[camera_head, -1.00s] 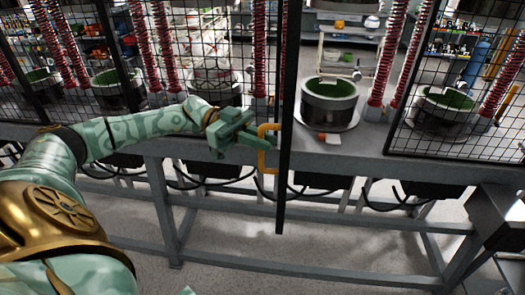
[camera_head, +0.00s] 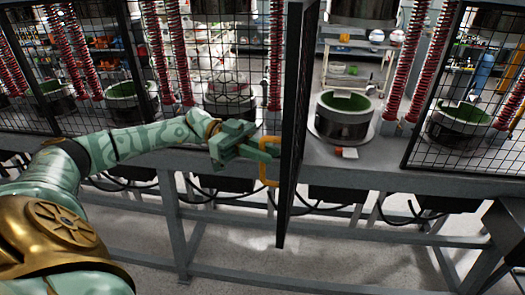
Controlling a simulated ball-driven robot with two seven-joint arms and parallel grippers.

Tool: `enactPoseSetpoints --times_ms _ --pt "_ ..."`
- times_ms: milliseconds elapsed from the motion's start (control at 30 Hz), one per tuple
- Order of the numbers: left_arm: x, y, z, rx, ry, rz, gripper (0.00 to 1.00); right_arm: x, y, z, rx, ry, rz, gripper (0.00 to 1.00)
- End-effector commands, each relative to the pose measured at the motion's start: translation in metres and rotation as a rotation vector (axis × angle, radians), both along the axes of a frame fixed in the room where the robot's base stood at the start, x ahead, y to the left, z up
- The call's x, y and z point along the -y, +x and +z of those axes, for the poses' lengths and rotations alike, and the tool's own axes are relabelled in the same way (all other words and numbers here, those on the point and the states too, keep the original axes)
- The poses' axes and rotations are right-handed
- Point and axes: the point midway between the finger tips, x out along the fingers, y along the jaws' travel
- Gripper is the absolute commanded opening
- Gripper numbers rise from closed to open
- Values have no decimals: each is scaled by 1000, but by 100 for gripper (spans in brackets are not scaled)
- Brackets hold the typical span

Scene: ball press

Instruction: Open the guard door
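The guard door (camera_head: 296,130) is a dark framed mesh panel. It stands swung open, sticking out toward me and seen almost edge-on. Its orange handle (camera_head: 268,172) is on the left face of the door. My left gripper (camera_head: 262,150) is at the upper part of the handle, its fingers shut around the handle bar. The fingertips partly hide the handle's top. To the right of the door, the press bay is uncovered, with a dark pot with a green inside (camera_head: 343,116) on the bench. My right gripper is not in view.
Closed mesh panels (camera_head: 480,110) stand to the right and left, with red springs (camera_head: 406,60) behind them. A small white and orange piece (camera_head: 347,153) lies before the pot. A grey bench frame (camera_head: 240,230) runs below, with open floor underneath.

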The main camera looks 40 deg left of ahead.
Motion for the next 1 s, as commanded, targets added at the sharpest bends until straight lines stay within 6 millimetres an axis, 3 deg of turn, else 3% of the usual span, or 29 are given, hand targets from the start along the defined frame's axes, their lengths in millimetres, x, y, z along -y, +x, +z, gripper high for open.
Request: enactPoseSetpoints --times_ms 233,367,800,1000 --pt "-2 0 1 1 -1 1 17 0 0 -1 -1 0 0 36" --pt "-16 -1 -1 0 0 2 17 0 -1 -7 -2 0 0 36" --pt "-129 -12 -5 3 -1 6 17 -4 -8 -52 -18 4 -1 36" --pt "-157 -16 -2 3 0 2 17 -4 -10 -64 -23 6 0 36"
